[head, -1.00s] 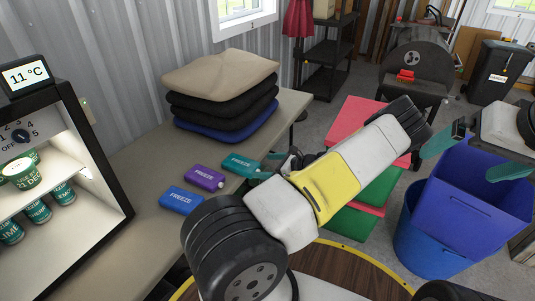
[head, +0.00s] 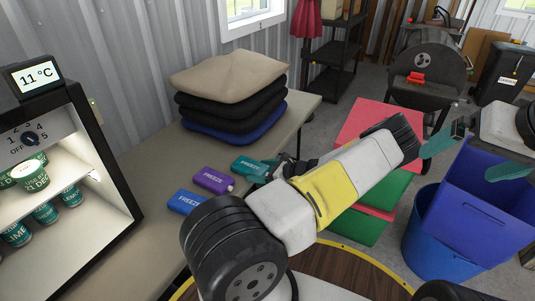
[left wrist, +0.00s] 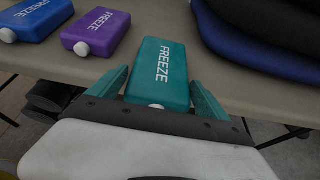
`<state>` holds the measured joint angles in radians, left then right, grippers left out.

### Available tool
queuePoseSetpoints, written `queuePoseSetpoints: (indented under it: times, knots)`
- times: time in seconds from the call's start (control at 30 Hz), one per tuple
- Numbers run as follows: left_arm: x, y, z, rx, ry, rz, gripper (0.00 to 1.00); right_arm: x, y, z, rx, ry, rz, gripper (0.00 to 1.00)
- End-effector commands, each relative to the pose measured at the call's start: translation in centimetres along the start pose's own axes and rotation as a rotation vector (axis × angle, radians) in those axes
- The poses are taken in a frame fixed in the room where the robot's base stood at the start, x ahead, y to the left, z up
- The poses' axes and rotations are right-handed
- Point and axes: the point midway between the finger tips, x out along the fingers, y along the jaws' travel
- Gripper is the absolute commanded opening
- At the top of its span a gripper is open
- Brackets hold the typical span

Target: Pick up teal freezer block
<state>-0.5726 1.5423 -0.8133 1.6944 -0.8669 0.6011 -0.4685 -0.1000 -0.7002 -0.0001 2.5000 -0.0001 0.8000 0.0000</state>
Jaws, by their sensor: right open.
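The teal freezer block (head: 249,167) lies flat on the table, at the right end of a row of freezer blocks. My left gripper (left wrist: 161,84) is open, with one finger on each side of the block in the left wrist view. That view shows the block (left wrist: 160,72) with its FREEZE label up and its white cap toward my palm. In the head view my left gripper (head: 272,168) is partly hidden by its own arm. Whether the fingers touch the block is hard to tell. My right gripper (head: 468,156) is open and empty above the blue bins.
A purple block (head: 213,180) and a blue block (head: 187,202) lie left of the teal one. Stacked cushions (head: 230,105) stand behind on the table (head: 140,160). A lit cooler (head: 75,185) with tubs is at left. Blue bins (head: 475,215) stand at right.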

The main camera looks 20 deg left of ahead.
Motion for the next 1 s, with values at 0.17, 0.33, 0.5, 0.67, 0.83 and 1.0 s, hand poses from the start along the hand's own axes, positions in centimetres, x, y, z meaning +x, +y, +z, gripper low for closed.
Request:
queuePoseSetpoints:
  times: [0.17, 0.33, 0.5, 0.67, 0.83, 1.0]
  knots:
    - [0.0, 0.0, 0.0, 0.000, 0.000, 0.000, 0.51, 0.0, 0.0, 0.0, 0.000, 0.000, 0.000, 1.00]
    - [0.0, 0.0, 0.0, 0.000, 0.000, 0.000, 0.18, 0.0, 0.0, 0.0, 0.000, 0.000, 0.000, 1.00]
    - [0.0, 0.0, 0.1, -0.001, -0.002, 0.001, 0.14, 0.0, 0.0, 0.0, 0.000, 0.000, 0.000, 1.00]
    - [-0.3, -0.1, 0.8, -0.002, -0.002, 0.000, 0.14, 0.0, 0.0, 0.0, 0.000, 0.000, 0.000, 1.00]
    - [-1.4, -0.1, 3.5, -0.005, -0.001, 0.001, 0.14, 0.0, 0.0, 0.0, 0.000, 0.000, 0.000, 1.00]
    - [-2.8, -0.1, 6.6, -0.004, -0.001, 0.000, 0.14, 0.0, 0.0, 0.0, 0.000, 0.000, 0.000, 1.00]
